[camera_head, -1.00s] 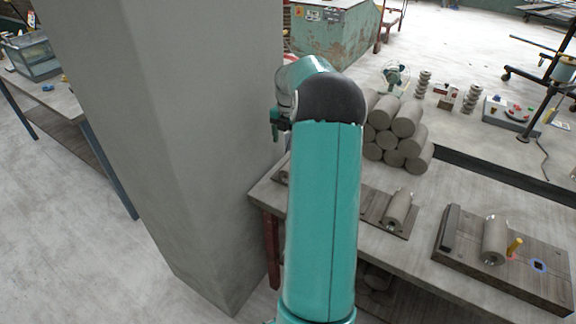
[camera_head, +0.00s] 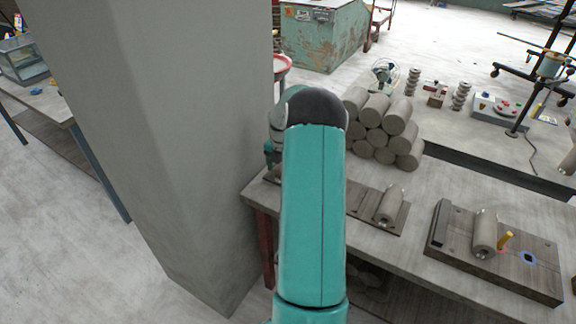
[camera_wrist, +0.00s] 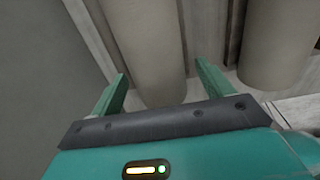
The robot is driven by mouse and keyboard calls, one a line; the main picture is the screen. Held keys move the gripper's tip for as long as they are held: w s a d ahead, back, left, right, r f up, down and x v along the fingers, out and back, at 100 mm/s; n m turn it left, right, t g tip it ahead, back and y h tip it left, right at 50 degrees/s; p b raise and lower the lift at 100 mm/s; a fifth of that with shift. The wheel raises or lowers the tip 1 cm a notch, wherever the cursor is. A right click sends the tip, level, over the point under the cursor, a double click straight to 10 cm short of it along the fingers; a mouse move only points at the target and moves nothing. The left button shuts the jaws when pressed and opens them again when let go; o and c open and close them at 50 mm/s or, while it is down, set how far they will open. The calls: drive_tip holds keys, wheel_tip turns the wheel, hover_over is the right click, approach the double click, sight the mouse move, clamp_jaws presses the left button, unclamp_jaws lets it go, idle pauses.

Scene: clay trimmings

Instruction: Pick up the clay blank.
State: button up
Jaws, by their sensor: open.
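My gripper (camera_wrist: 161,72) is open in the wrist view, its two green fingers apart. A grey clay cylinder (camera_wrist: 148,40) runs between and beyond the fingertips; I cannot tell whether they touch it. A second grey cylinder (camera_wrist: 278,40) lies to its right. Clay cylinders show there as a stacked pile (camera_head: 385,128), one on a middle board (camera_head: 389,206) and one on the right board (camera_head: 484,234). I cannot tell which of these the wrist view shows.
A grey pillar (camera_head: 150,130) stands close to the left of my arm. The long grey table (camera_head: 400,255) holds the boards and pile. A fan (camera_head: 385,75) and several small items are behind.

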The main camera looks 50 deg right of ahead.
drive_tip(key=c, duration=1.5)
drive_tip(key=shift+r, duration=0.2)
